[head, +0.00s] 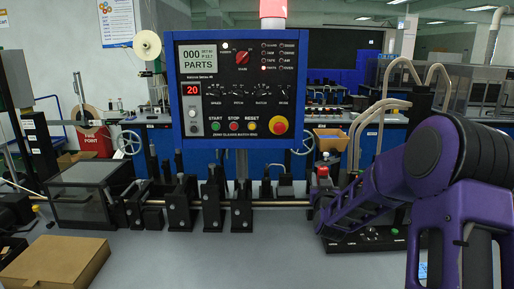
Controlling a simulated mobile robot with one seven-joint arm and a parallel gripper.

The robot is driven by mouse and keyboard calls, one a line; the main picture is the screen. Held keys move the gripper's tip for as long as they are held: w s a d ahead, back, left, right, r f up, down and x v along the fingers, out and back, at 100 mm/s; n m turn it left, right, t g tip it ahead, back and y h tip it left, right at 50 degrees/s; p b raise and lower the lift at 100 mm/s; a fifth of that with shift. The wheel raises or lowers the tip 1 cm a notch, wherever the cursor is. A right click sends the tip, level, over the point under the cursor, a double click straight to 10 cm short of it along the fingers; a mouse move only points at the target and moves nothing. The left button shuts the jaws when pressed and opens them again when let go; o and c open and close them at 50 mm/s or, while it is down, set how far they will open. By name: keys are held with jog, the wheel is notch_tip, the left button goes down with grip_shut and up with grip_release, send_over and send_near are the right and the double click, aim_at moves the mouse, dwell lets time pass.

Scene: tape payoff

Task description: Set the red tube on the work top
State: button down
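The grey work top (200,258) fills the lower part of the head view. I cannot pick out the red tube for certain. A small red piece (322,170) shows on dark parts just above the far end of my purple arm; I cannot tell if it is the tube or part of the machine. My arm reaches in from the right, and its far end is over the back of the work top. My gripper cannot be made out clearly against the dark machine parts there, so its fingers and anything between them cannot be read.
A blue-framed control panel (233,88) stands at the middle, behind a row of black brackets on a rod (212,203). A cardboard box (55,264) lies at front left, with a dark clear-sided case (85,200) behind it. The front middle of the work top is clear.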

jog(key=s+a+f+n+y, duration=0.1)
jog(key=s+a+f+y, duration=0.1)
jog(key=s+a, duration=0.4)
jog(key=s+f, duration=0.1)
jog(key=s, duration=0.3)
jog(key=shift+a+f+y, duration=0.15)
jog(key=shift+f+y, duration=0.15)
jog(key=shift+f, duration=0.1)
jog(key=shift+s+f, duration=0.1)
jog(key=shift+f, duration=0.05)
